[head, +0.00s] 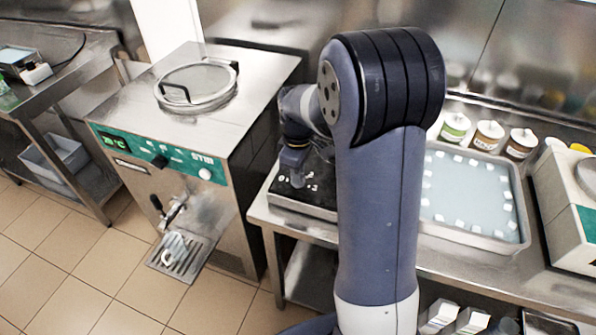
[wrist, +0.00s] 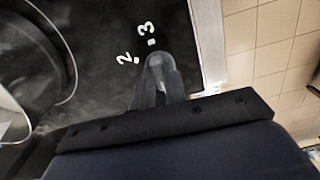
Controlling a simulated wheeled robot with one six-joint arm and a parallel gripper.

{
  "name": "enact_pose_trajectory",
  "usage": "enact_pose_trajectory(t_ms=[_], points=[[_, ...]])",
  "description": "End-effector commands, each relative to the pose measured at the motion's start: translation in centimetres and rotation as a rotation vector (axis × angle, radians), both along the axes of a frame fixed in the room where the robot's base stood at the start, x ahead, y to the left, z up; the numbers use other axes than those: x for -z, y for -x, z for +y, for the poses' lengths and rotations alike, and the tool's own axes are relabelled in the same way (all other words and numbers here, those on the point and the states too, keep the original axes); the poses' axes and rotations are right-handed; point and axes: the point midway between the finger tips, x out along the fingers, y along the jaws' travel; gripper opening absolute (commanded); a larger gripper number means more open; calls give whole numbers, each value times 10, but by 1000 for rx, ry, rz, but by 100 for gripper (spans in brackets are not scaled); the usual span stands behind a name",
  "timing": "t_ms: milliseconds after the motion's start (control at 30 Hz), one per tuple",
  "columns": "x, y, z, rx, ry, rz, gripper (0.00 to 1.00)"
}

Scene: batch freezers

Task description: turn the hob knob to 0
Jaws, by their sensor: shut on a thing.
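The hob (head: 290,200) is a black slab on the steel counter, partly hidden behind my arm. White marks show on its front left part. In the wrist view the hob's black top (wrist: 100,40) carries the white figures 2 and 3, each with a dot. The hob knob (wrist: 158,62) is grey and sits just below these figures in the picture. My gripper (wrist: 157,82) is shut on the knob, one finger on each side. My gripper also shows small in the head view (head: 297,180), low over the hob. I cannot tell which figure the knob points to.
A batch freezer (head: 150,120) stands left of the counter, with a round lid on top. A tray (head: 520,205) of pale liquid with white blocks lies right of my arm. Several lidded jars (head: 487,137) stand behind it. A shiny pan edge (wrist: 12,118) shows in the wrist view.

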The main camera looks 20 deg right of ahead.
Motion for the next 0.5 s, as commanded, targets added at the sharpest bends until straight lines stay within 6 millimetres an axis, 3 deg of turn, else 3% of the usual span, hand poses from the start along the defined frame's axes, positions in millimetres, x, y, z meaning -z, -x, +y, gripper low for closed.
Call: enact_pose_trajectory(t_ms=[500], points=[[-1,-1,0,-69,-1,-4,0]])
